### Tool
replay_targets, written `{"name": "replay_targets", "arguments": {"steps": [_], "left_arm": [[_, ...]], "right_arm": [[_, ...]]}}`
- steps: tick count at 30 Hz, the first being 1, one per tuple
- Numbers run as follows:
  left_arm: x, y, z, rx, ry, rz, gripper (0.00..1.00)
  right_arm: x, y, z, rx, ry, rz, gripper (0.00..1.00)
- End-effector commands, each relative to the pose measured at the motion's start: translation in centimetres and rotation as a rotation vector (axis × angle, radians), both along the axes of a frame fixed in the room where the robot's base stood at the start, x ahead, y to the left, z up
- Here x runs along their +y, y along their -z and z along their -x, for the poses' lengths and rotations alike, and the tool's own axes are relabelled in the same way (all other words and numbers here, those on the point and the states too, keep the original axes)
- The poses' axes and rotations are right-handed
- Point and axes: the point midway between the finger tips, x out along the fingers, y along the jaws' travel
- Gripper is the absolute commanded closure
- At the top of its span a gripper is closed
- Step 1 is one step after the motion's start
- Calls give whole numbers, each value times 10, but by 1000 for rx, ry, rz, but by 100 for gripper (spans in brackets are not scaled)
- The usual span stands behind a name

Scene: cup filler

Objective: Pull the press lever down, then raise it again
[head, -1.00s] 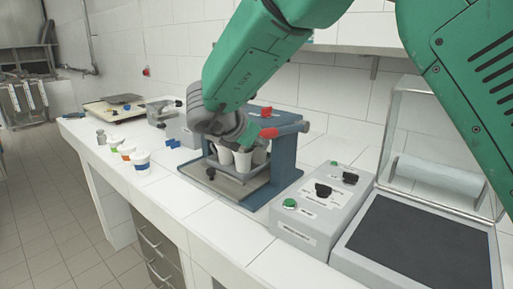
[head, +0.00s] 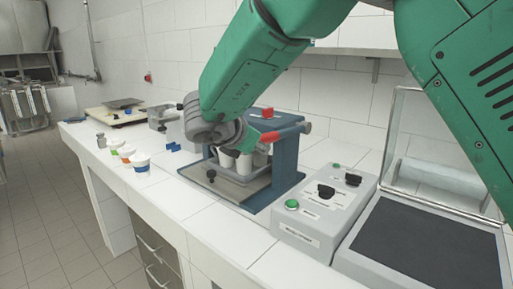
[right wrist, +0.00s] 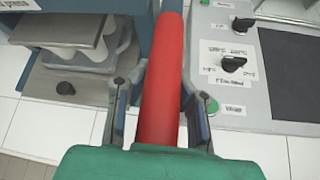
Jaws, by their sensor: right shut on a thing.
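The blue press (head: 287,150) stands on the white counter, with a red lever handle (head: 269,138) at its front. White cups (head: 245,166) sit in its tray, partly hidden by my arm and gripper. My right gripper (head: 243,137) is at the lever, and its fingers are mostly hidden in the head view. In the right wrist view the red lever handle (right wrist: 163,85) runs between the two fingers of my right gripper (right wrist: 157,90), which is shut on it. A grey press plate (right wrist: 60,32) shows at the upper left there. My left gripper is not in view.
A grey control box (head: 310,227) with black knobs and a green button stands right of the press. Beside it is a dark-topped machine (head: 425,250) with a clear guard. Several small tubs (head: 140,163) and a scale (head: 115,112) stand to the left.

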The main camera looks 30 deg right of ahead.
Motion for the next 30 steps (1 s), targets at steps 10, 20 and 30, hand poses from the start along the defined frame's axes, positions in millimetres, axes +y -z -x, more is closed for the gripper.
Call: {"name": "replay_targets", "arguments": {"steps": [10, 20, 30], "left_arm": [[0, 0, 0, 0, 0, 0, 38], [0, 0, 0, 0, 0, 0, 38], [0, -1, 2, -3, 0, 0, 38]], "right_arm": [[-5, -1, 2, 1, 11, 6, 66], [-3, 0, 0, 2, 8, 4, 56], [37, -26, 19, -2, 2, 6, 56]]}}
